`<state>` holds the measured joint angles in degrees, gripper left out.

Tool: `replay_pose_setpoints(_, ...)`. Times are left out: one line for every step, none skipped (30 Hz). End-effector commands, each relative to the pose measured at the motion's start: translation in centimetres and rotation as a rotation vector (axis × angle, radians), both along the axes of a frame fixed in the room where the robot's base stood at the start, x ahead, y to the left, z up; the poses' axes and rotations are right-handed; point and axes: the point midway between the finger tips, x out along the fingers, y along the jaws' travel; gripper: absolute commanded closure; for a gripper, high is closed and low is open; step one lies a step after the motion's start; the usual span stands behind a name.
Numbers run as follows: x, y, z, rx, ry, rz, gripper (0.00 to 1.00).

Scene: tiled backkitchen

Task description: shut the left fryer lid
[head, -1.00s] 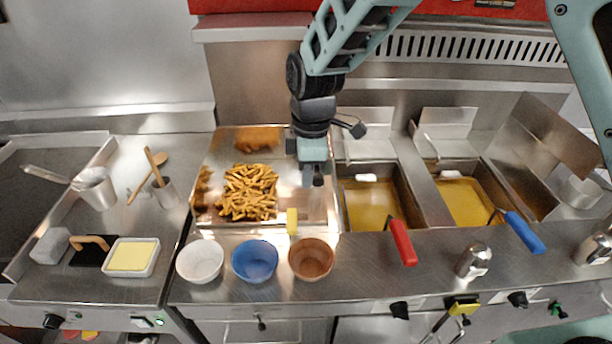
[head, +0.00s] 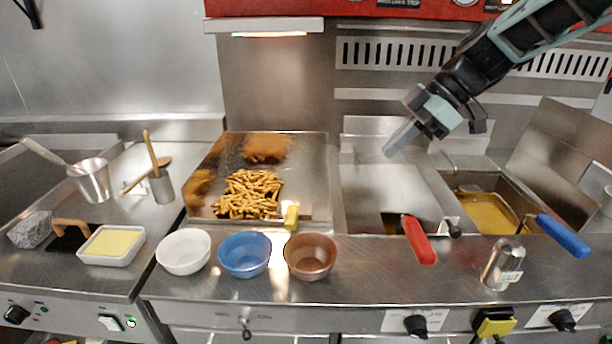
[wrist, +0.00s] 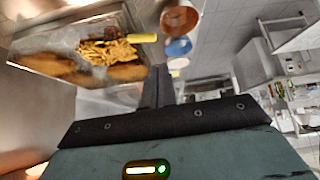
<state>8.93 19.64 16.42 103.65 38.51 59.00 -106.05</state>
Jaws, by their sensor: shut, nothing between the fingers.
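The left fryer lid (head: 388,190) is a flat steel plate, lowered over the left fryer. A small dark gap with some oil (head: 391,222) shows at its front edge, beside the red basket handle (head: 418,240). A dark knob (head: 454,229) shows at its front right corner. I cannot tell whether the lid lies fully flat. My gripper (head: 392,150) is shut and empty, above the rear part of the lid and apart from it. In the wrist view its closed fingers (wrist: 158,88) hold nothing, and the lid is not clearly seen there.
The right fryer (head: 488,210) is open, with oil and a blue basket handle (head: 563,236). A salt shaker (head: 502,264) stands on the front ledge. Fries (head: 250,194) lie in the tray at left, behind three bowls. Free air surrounds my gripper.

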Motion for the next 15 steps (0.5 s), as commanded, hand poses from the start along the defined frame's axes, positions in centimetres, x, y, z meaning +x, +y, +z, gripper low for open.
replay_pose_setpoints(0.1,-1.3,-1.5,0.033,-0.002,-0.009,1.0)
replay_pose_setpoints(0.1,-1.8,-1.7,0.056,-0.004,-0.009,1.0)
replay_pose_setpoints(0.1,-2.5,-1.9,0.084,-0.005,-0.009,1.0)
replay_pose_setpoints(0.0,-3.1,-2.1,0.107,-0.006,-0.009,1.0)
replay_pose_setpoints(0.0,-3.7,-2.3,0.129,-0.006,-0.009,1.0)
replay_pose_setpoints(0.0,-4.4,-2.7,0.159,-0.007,-0.009,1.0)
replay_pose_setpoints(0.0,-4.9,-2.9,0.181,-0.008,-0.008,1.0)
replay_pose_setpoints(-0.1,-5.4,-3.2,0.204,-0.009,-0.007,1.0)
replay_pose_setpoints(-0.1,-6.1,-3.5,0.235,-0.009,-0.007,1.0)
replay_pose_setpoints(-0.1,-6.7,-3.8,0.257,-0.01,-0.008,1.0)
replay_pose_setpoints(-0.1,-7.2,-4.2,0.28,-0.011,-0.007,1.0)
replay_pose_setpoints(-0.2,-7.9,-4.6,0.311,-0.011,-0.007,1.0)
replay_pose_setpoints(-0.2,-8.5,-5.0,0.336,-0.011,-0.008,1.0)
replay_pose_setpoints(-0.2,-9.0,-5.3,0.359,-0.012,-0.007,1.0)
replay_pose_setpoints(-0.2,-9.6,-5.8,0.39,-0.014,-0.006,1.0)
